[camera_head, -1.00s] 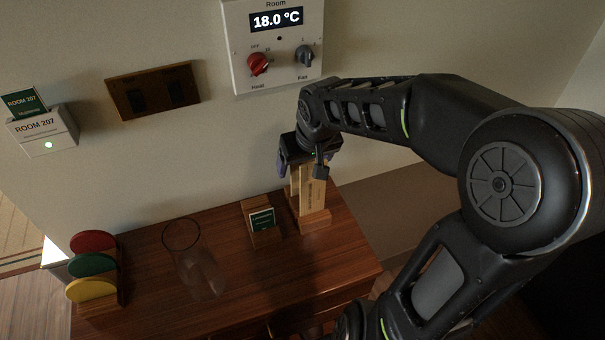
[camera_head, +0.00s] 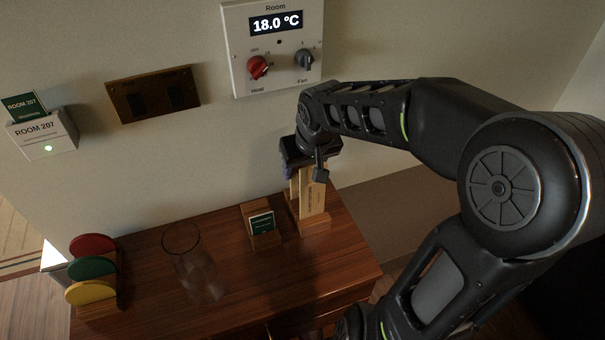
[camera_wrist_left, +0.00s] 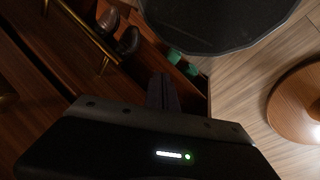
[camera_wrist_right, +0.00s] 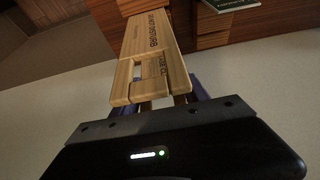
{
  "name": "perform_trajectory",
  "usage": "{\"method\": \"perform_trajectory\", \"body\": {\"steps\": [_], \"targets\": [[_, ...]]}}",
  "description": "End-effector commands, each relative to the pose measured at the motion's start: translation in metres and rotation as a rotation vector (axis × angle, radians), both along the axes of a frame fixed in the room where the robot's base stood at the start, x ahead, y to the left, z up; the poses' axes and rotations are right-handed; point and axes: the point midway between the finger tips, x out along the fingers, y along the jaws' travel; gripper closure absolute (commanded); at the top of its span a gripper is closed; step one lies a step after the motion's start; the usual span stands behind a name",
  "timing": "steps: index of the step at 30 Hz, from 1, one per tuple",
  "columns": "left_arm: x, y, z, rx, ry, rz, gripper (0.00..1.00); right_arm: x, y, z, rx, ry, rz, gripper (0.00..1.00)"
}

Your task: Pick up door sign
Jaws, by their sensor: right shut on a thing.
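The wooden door sign (camera_head: 313,197) has dark lettering and stands upright in a wooden holder (camera_head: 313,224) near the cabinet top's right end. In the right wrist view the sign (camera_wrist_right: 153,35) runs away from my jaws, with a cut-out at its near end. More pale wood shows behind it. My right gripper (camera_head: 306,172) is above the holder, shut on the sign's upper end; the sign partly hides the fingers. My left gripper (camera_wrist_left: 163,78) shows only in the left wrist view, its fingers together and empty, away from the sign.
A small holder with a green card (camera_head: 262,223) stands close left of the sign holder. A clear glass (camera_head: 190,265) and a rack of red, green and yellow discs (camera_head: 92,266) stand further left. The wall carries a thermostat (camera_head: 273,75), switch plate (camera_head: 152,94) and card reader (camera_head: 43,133).

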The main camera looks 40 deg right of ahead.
Motion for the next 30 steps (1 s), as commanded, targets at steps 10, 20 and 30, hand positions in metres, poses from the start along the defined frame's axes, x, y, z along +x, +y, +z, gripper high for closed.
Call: {"method": "perform_trajectory", "body": {"steps": [10,20,30], "targets": [[0.000,0.000,-0.002,0.000,0.000,0.000,1.00,0.001,0.000,0.011,-0.002,-0.002,0.001,0.87],[0.000,0.000,-0.008,0.000,0.000,0.000,1.00,-0.006,-0.021,0.034,-0.001,-0.001,-0.004,0.87],[0.000,0.000,-0.018,0.000,-0.001,0.000,1.00,-0.028,-0.091,0.033,-0.001,-0.002,-0.004,0.87]]}}
